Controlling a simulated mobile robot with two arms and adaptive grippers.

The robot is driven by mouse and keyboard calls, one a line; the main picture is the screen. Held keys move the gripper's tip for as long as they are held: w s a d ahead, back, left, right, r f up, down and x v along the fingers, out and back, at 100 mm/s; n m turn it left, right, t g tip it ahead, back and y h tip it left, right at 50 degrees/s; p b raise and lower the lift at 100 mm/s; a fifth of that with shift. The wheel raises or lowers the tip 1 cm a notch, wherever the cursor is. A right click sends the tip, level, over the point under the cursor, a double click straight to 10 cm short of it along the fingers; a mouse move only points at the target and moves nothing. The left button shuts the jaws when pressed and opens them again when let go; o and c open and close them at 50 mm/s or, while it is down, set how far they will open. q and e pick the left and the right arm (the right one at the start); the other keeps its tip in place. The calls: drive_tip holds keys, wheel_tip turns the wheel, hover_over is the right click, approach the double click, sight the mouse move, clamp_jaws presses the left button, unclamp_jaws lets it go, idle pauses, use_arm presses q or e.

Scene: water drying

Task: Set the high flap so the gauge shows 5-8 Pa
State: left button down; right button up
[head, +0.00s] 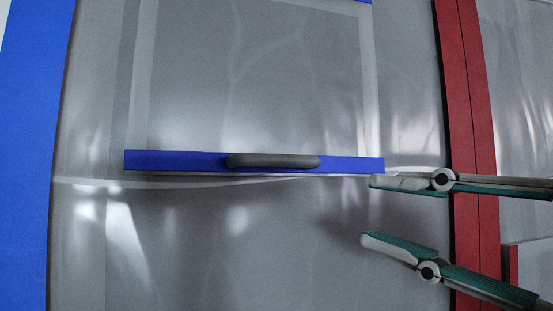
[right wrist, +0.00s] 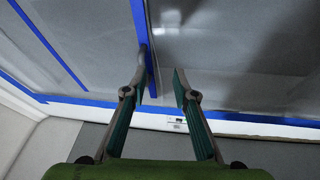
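The flap (head: 255,95) is a clear plastic sheet on the grey plastic wall. Its lower edge has a blue bar (head: 355,164) with a dark grey handle (head: 272,161). My right gripper (head: 368,211) is open and empty, right of the handle. In the head view its upper fingertip is just below the bar's right end; I cannot tell whether they touch. In the right wrist view a blue strip (right wrist: 139,22), apparently this bar, runs down beside the left finger of the right gripper (right wrist: 160,65). No readable gauge shows. My left gripper is out of view.
Red vertical strips (head: 463,130) run down the wall behind my right gripper. A broad blue strip (head: 35,130) is at the left. In the right wrist view a small white label or device (right wrist: 176,122), unreadable, is low on the wall. The area below the bar is clear.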

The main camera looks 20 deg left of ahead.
sight(281, 162)
drive_tip(key=s+r+n+y, duration=0.1)
drive_tip(key=s+r+n, duration=0.1)
drive_tip(key=s+r, duration=0.15)
drive_tip(key=shift+g, duration=0.4)
drive_tip(key=p+x, duration=0.1)
drive_tip(key=x, duration=0.3)
drive_tip(key=p+x, duration=0.2)
drive_tip(key=x, duration=0.2)
drive_tip(key=p+x, duration=0.2)
drive_tip(key=x, duration=0.2)
drive_tip(key=shift+s+a+f, duration=0.25)
drive_tip(key=shift+s+a, duration=0.05)
drive_tip(key=shift+a, duration=0.15)
drive_tip(key=shift+w+a, duration=0.4)
drive_tip(key=shift+a, duration=0.15)
clamp_jaws()
